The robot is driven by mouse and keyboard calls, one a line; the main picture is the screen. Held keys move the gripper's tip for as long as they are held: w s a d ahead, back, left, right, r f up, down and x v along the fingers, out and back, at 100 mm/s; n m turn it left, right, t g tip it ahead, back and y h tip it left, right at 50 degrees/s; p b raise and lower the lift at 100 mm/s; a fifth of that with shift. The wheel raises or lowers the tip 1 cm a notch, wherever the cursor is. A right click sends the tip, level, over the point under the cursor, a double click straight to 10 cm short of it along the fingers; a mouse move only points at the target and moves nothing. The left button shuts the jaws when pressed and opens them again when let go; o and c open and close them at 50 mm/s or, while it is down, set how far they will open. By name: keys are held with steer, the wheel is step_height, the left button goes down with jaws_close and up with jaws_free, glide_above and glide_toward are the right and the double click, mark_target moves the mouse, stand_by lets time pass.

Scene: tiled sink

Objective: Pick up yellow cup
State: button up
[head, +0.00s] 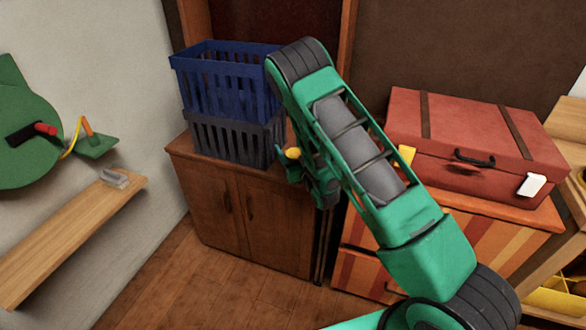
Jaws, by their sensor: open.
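A small yellow rounded thing (293,153), which looks like the yellow cup, shows above the right part of the brown cabinet top, just right of the crates. My gripper (289,166) hangs from the green arm right at it, overlapping it in the picture. The gripper is open. The fingers are small and dark here, so I cannot tell whether they touch the yellow thing or stand around it. Most of its lower part is hidden by the gripper.
A blue crate (225,85) is stacked on a dark grey crate (228,142) on the brown cabinet (240,215), close left of my gripper. A red suitcase (470,140) lies on an orange striped chest (450,245) to the right. A wooden shelf (70,235) juts from the left wall.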

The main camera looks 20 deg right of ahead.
steer(key=shift+c, duration=0.2)
steer(key=c, duration=1)
steer(key=shift+c, duration=0.2)
steer(key=shift+r, duration=0.1)
